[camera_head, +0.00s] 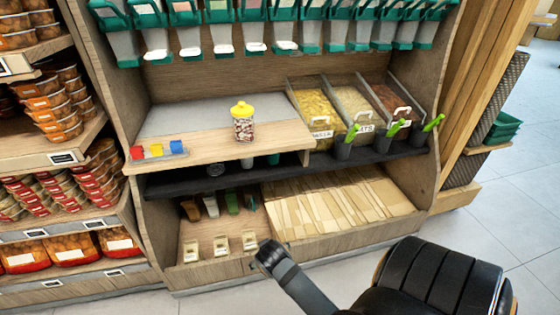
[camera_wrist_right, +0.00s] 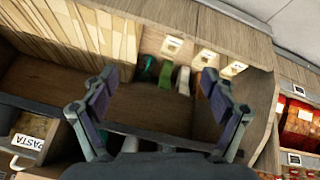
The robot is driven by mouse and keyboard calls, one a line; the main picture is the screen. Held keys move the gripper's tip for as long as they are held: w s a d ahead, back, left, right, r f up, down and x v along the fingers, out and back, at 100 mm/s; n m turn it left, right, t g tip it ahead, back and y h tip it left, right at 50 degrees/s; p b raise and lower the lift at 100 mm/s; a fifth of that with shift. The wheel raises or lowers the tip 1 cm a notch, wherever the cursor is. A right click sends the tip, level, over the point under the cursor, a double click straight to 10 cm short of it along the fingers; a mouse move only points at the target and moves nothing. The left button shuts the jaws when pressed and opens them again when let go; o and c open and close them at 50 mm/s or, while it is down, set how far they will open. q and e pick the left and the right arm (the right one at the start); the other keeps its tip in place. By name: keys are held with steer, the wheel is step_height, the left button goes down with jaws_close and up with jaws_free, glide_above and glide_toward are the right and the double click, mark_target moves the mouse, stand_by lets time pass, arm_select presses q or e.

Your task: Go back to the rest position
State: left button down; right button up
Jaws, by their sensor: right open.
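My right gripper (camera_wrist_right: 160,82) is open in the right wrist view. Its two dark fingers stand wide apart with nothing between them. Beyond them is the lower wooden compartment (camera_wrist_right: 50,85) of the shelf, with a few upright packets (camera_wrist_right: 165,75) in it. In the head view, one grey arm of mine reaches in from the bottom, and its dark end is in front of the shelf's lower front edge. The jaws cannot be made out there. My left gripper shows in neither view.
The shelf unit (camera_head: 168,212) holds a yellow-lidded jar (camera_head: 243,122) on its counter, food bins (camera_head: 313,105) and flat paper bags (camera_head: 330,205). Green-trimmed dispensers (camera_head: 215,40) hang above. Shelves of packed food (camera_head: 50,190) stand at left. Open tiled floor (camera_head: 500,210) lies at right.

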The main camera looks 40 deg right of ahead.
steer(key=s+a+f+n+g+y, duration=0.1)
steer(key=s+a+f+g, duration=0.1)
steer(key=s, duration=0.4)
steer(key=s+a+f+n+g+y, duration=0.1)
steer(key=s+a+f+n+y, duration=0.1)
steer(key=s+a, duration=0.2)
steer(key=s, duration=0.3)
steer(key=shift+a+g+y, duration=0.3)
steer(key=shift+a+g, duration=0.05)
steer(key=shift+g, duration=0.05)
steer(key=shift+f, duration=0.1)
arm_select(q)
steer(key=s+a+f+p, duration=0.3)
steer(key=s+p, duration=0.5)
steer(key=p, duration=0.6)
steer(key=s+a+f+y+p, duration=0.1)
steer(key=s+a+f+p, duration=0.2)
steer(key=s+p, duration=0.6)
steer(key=p, duration=0.4)
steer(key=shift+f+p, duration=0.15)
steer(key=shift+p, duration=0.2)
arm_select(e)
steer(key=s+d+f, duration=0.3)
steer(key=s, duration=0.5)
steer(key=s+d+f+h, duration=0.1)
steer(key=s+d+f, duration=0.2)
steer(key=s, duration=0.6)
steer(key=shift+f, duration=0.15)
